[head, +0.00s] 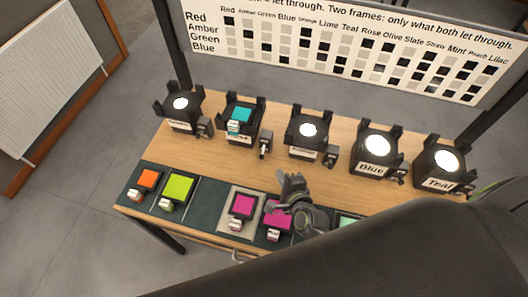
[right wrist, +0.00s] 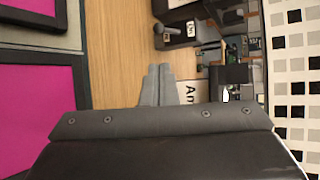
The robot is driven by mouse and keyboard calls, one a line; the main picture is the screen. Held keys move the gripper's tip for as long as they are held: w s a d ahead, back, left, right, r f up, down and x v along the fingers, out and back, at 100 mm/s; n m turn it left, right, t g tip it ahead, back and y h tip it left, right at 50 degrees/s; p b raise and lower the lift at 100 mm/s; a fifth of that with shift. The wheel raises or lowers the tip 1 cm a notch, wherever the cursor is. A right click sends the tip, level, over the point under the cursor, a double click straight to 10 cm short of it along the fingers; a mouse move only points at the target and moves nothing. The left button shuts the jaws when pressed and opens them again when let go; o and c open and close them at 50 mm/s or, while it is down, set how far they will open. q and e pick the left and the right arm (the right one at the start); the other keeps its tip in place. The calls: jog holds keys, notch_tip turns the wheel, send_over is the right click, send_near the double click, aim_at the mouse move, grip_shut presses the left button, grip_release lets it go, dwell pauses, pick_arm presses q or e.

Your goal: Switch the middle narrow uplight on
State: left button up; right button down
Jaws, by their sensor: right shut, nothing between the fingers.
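Five black uplights stand in a row on the wooden table. The middle uplight (head: 307,130) has a round white top and a small switch box (head: 331,155) at its right. In the right wrist view a label starting "Am" (right wrist: 188,95) is partly hidden behind my fingers. A dark switch box (right wrist: 178,36) there carries an "On" label and a small pale knob. Its lever setting is unclear. My right gripper (head: 290,178) is shut and empty in front of the middle uplight. Its fingertips also show in the right wrist view (right wrist: 158,70), apart from the switch box. My left gripper is out of view.
Orange (head: 147,178), lime (head: 178,188) and magenta (head: 242,205) filter frames lie along the front. A teal filter (head: 240,113) sits on the second uplight. A chart board (head: 350,50) stands behind. My right arm hides the lower right.

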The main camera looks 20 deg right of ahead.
aim_at(269, 165)
jog(key=shift+w+f, duration=0.25)
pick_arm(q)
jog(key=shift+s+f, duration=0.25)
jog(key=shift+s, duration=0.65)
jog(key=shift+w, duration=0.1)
pick_arm(e)
jog(key=shift+r, duration=0.1)
jog(key=shift+w, duration=0.3)
jog(key=x, duration=0.8)
jog(key=shift+s+f+b, duration=0.2)
jog(key=shift+f+b, duration=0.05)
jog(key=shift+b, duration=0.1)
jog(key=shift+b+x, duration=0.45)
jog(key=shift+x, duration=0.35)
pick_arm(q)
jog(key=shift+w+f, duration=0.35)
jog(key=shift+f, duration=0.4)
pick_arm(e)
jog(key=shift+r, duration=0.1)
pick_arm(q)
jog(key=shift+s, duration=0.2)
pick_arm(e)
jog(key=shift+w, duration=0.2)
